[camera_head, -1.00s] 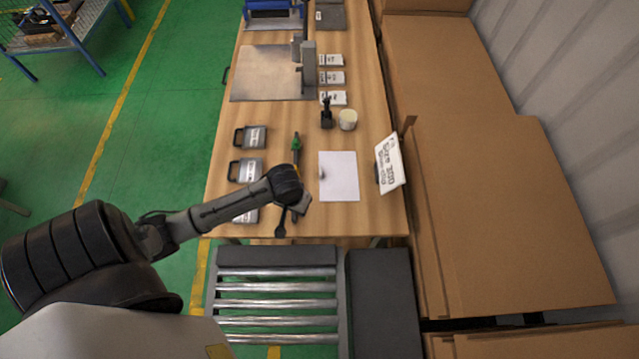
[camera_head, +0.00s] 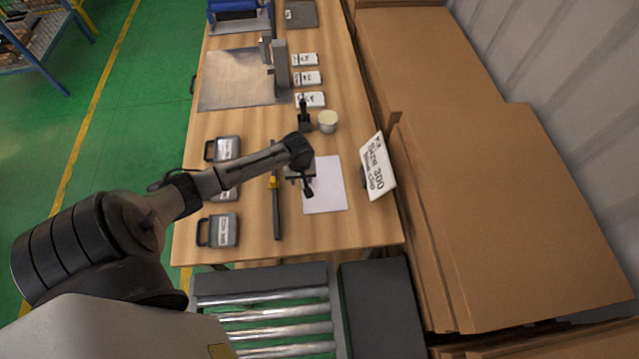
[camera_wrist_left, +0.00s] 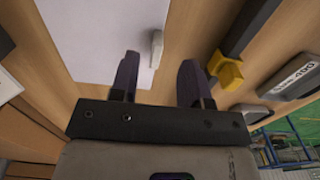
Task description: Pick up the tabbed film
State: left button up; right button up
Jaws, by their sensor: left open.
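The tabbed film (camera_head: 327,192) is a flat white sheet lying on the wooden table, right of the long dark tool. In the left wrist view the film (camera_wrist_left: 95,35) fills the upper left, and its small white tab (camera_wrist_left: 157,48) stands at the edge near the fingers. My left gripper (camera_head: 304,184) is over the film's left side in the head view and hides part of that edge. In the wrist view its two dark fingers (camera_wrist_left: 158,80) are open and apart, with nothing between them; the tab lies just beyond their tips. My right gripper is not in view.
The long dark tool (camera_head: 276,215) with a yellow part lies left of the film. Grey handled cases (camera_head: 222,230) line the left table edge. A printed sign (camera_head: 378,168) stands to the right, a round cup (camera_head: 327,121) behind. A roller conveyor (camera_head: 270,325) adjoins the near edge.

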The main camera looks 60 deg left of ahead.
aim_at(302, 184)
pick_arm(q)
jog(key=shift+w+f+b, duration=0.1)
jog(key=shift+f+b, duration=0.4)
jog(key=shift+f, duration=2.25)
jog(key=shift+c, duration=0.2)
grip_shut()
